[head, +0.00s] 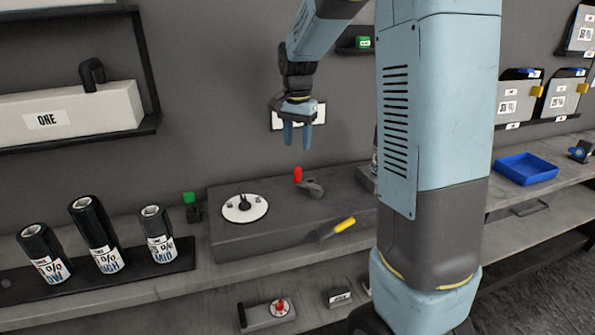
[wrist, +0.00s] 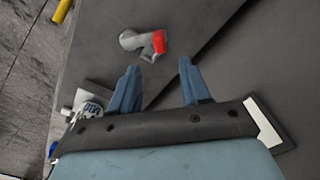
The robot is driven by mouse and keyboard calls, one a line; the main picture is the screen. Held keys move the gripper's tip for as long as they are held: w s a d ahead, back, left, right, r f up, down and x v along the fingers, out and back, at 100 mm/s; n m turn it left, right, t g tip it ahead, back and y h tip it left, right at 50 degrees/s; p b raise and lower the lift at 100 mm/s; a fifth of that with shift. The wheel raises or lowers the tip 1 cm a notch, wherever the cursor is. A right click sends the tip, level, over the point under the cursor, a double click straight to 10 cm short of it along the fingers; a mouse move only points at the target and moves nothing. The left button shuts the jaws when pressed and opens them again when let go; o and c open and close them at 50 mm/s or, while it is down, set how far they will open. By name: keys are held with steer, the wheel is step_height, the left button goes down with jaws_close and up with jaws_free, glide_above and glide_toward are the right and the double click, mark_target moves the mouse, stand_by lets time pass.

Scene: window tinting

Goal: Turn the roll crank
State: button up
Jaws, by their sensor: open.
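The roll crank is a grey metal arm (head: 312,187) with a red upright handle (head: 297,174), on top of a dark grey box (head: 255,233) on the bench. My gripper (head: 297,134) hangs above the crank, fingers pointing down, open and empty. In the wrist view the crank's grey arm (wrist: 132,40) and red handle (wrist: 158,42) lie beyond my two blue fingertips (wrist: 160,80), with nothing between the fingers. The fingers are apart from the handle.
A white dial (head: 245,208) sits left of the crank, and a yellow-handled tool (head: 338,228) is at the box's front. Three black rolls (head: 97,234) stand at left. A blue tray (head: 526,169) is on the right bench. My arm column hides part of the bench.

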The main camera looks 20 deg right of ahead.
mark_target(297, 168)
step_height(297, 168, down, 10)
steer(key=shift+f, duration=0.15)
stand_by(0.3)
steer(key=shift+c, duration=0.4)
jaws_close()
